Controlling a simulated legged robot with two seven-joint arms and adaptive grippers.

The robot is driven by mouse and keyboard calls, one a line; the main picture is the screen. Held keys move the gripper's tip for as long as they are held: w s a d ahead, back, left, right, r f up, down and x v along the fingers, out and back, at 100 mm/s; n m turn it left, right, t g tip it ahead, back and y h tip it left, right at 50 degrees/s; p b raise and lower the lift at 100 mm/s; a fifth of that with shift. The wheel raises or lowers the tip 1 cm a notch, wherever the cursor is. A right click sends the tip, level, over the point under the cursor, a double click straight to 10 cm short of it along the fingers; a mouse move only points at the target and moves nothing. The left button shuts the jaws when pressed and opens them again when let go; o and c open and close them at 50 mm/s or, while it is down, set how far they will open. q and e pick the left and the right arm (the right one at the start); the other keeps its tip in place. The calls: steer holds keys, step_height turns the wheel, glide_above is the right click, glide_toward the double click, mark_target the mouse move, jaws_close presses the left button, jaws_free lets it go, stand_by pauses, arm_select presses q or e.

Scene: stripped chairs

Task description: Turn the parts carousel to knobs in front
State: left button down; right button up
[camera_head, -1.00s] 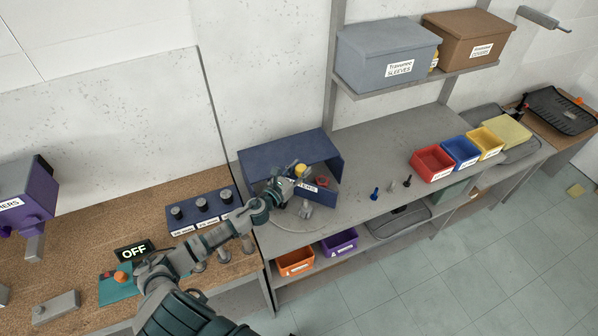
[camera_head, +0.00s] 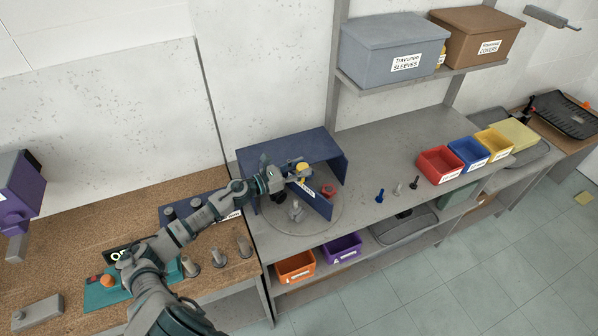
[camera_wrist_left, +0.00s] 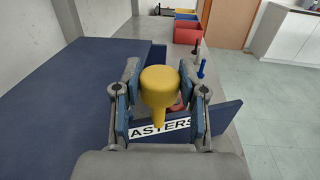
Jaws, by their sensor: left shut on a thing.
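The parts carousel (camera_head: 318,222) is a round grey plate on the bench, partly under a dark blue hood (camera_head: 300,148). A blue divider panel (camera_head: 318,201) stands on it; its label, partly hidden, reads "ASTERS" in the left wrist view. A grey part (camera_head: 296,211) stands on the near side, a red part (camera_head: 328,190) right of the panel, a dark part (camera_head: 278,196) to the left. My left gripper (camera_wrist_left: 160,108) is shut on the yellow knob (camera_wrist_left: 160,85) above the carousel, with a finger on each side. The knob shows in the head view (camera_head: 303,170). My right gripper is not in view.
Red (camera_head: 438,166), blue (camera_head: 468,154) and yellow bins stand right on the bench, with small pegs (camera_head: 397,189) before them. Orange (camera_head: 295,267) and purple (camera_head: 342,248) bins sit below. Left of the hood, black-knobbed holders are partly behind my arm.

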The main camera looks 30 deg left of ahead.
arm_select(q)
steer(key=shift+w+a+r, duration=0.1)
steer(key=shift+r, duration=0.1)
stand_by(0.4)
steer(key=c, duration=1)
jaws_free()
steer(key=shift+c, duration=0.2)
steer(key=o, duration=0.4)
steer(key=shift+w+f, duration=0.1)
steer(key=shift+w+d+f, duration=0.2)
steer(key=shift+w, duration=0.1)
steer(key=shift+s+r, duration=0.2)
steer(key=shift+r, duration=0.3)
steer(key=r, duration=0.9)
steer(key=shift+w, duration=0.2)
